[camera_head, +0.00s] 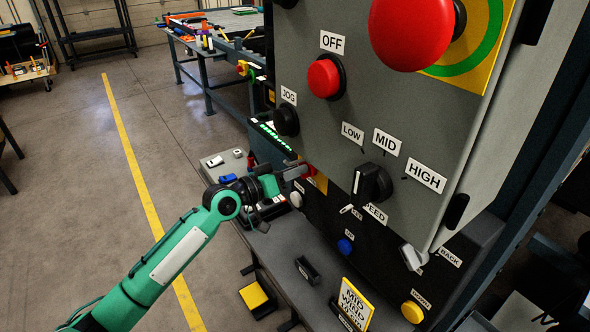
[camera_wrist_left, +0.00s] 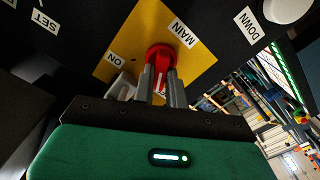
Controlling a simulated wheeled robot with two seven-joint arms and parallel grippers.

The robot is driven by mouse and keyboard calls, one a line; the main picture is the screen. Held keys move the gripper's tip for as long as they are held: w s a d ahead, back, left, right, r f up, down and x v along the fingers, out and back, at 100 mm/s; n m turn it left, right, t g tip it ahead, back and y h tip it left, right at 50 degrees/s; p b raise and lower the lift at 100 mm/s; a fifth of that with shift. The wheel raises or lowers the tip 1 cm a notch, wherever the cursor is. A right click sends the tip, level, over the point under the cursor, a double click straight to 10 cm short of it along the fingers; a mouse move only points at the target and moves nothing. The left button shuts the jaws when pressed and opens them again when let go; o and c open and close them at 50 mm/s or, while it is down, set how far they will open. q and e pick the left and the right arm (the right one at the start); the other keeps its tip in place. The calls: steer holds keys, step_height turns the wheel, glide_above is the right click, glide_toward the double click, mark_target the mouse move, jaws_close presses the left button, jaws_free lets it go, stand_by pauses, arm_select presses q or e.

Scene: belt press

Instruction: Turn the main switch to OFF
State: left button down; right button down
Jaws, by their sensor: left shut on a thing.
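The main switch is a red handle (camera_wrist_left: 160,56) on a yellow plate (camera_wrist_left: 196,60) marked MAIN and ON, seen close in the left wrist view. In the head view its red handle (camera_head: 310,171) is small and partly covered by my gripper, low on the left side of the dark panel. My left gripper (camera_wrist_left: 161,80) is shut on the red handle, one finger on each side of it. In the head view my left gripper (camera_head: 300,171) reaches it from the left. My right gripper is out of view.
The grey control panel (camera_head: 350,120) carries a red OFF button (camera_head: 325,78), a large red mushroom button (camera_head: 411,30), a black JOG knob (camera_head: 286,121) and a black speed knob (camera_head: 373,184). A bench (camera_head: 290,250) lies below. A pale grey piece (camera_wrist_left: 122,88) sits beside the switch handle.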

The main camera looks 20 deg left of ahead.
arm_select(q)
steer(key=shift+a+n+p, duration=0.1)
steer(key=shift+n+p, duration=0.25)
steer(key=shift+n, duration=0.95)
steer(key=c, duration=1.4)
jaws_free()
steer(key=shift+c, duration=0.2)
steer(key=b+v, duration=0.5)
steer(key=v, duration=0.8)
steer(key=shift+s+a+b, duration=0.25)
steer(key=shift+b, duration=0.15)
